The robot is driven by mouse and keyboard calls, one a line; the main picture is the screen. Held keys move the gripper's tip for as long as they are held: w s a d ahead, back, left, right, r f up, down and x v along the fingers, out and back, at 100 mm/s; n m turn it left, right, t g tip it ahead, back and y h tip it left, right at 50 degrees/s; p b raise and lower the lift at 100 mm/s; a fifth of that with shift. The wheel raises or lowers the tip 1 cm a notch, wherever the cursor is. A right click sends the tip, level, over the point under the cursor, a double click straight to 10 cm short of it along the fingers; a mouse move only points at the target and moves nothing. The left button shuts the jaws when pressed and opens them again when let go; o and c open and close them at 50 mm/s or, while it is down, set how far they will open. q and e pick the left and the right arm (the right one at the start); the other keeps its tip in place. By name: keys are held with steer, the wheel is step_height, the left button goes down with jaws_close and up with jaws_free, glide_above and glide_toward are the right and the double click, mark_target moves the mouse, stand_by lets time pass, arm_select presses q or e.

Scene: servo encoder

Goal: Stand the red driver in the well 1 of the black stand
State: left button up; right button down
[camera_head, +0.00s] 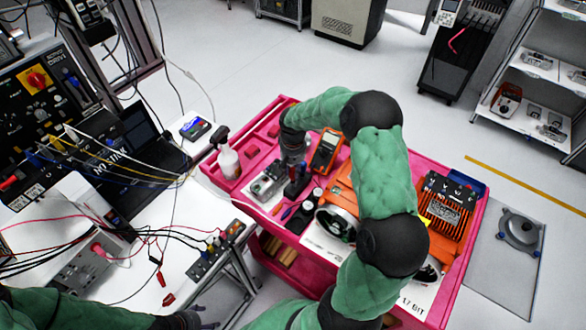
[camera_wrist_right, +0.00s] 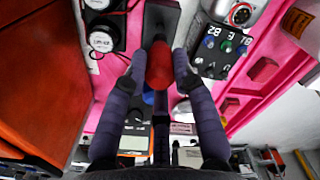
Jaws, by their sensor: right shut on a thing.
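My right gripper (camera_wrist_right: 160,78) is shut on the red driver (camera_wrist_right: 160,65), whose rounded red end shows between the two fingers in the wrist view. The driver points nearly along that camera's line of sight, so its shaft and tip are hidden. A dark block (camera_wrist_right: 166,18), which looks like the black stand, lies just beyond the driver at the top of that view. Its wells cannot be made out. In the head view my right gripper (camera_head: 296,183) hangs over the pink cart. My left gripper (camera_head: 200,321) is at the bottom edge, partly cut off.
The pink cart (camera_head: 462,268) is crowded. An orange multimeter (camera_head: 327,151), a grey device (camera_head: 268,181), a large orange machine (camera_head: 343,190) and a spray bottle (camera_head: 228,160) stand around the right gripper. Black round items with white labels (camera_wrist_right: 101,40) are close beside it.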

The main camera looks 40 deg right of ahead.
steer(key=shift+f+b, duration=0.95)
steer(key=shift+f, duration=0.4)
steer(key=c, duration=0.9)
jaws_free()
steer(key=shift+c, duration=0.5)
steer(key=shift+r, duration=0.25)
steer(key=shift+r+p, duration=2.3)
steer(key=shift+r, duration=1.35)
steer(key=shift+f, duration=0.1)
